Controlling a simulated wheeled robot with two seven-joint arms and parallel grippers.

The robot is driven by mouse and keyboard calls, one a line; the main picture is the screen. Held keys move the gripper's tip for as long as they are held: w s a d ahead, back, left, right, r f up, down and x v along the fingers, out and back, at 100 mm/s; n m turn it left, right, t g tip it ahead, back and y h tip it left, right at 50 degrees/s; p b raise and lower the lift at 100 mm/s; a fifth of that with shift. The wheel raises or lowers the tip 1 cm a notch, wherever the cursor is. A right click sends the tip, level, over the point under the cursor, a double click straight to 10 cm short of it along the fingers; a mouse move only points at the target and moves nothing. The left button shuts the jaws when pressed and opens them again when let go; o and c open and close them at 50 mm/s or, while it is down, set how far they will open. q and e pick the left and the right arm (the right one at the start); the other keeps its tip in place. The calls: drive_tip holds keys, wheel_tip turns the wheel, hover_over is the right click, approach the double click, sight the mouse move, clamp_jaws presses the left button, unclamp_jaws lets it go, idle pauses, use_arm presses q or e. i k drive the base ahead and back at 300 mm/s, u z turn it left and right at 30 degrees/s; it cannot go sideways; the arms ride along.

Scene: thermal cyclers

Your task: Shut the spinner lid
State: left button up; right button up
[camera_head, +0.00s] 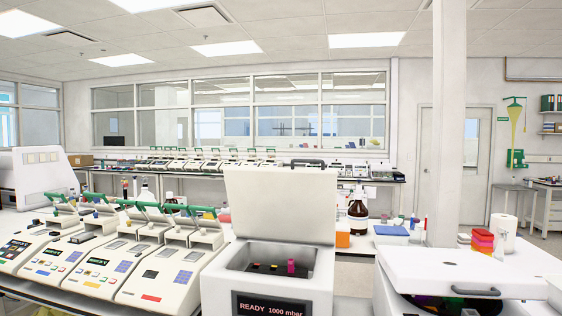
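A white benchtop machine (219,289) stands at the front centre, with a display reading READY 1000 mbar. Its lid (280,205) stands upright and open, with a dark handle (307,163) at the top. Its grey well is uncovered and holds a pink piece (291,267) and small coloured pieces. A second white machine at the lower right has a lid (460,272) with a grey handle, tilted over a dark opening with coloured items. No label shows which machine is the spinner. Neither of my grippers is in view.
Several thermal cyclers (150,275) with raised green-handled lids stand left of the centre machine. A white column (448,130) rises at the right.

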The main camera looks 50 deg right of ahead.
sight(293, 204)
drive_tip(key=z, duration=0.65)
drive_tip(key=i, duration=1.25)
drive_tip(key=z, duration=1.15)
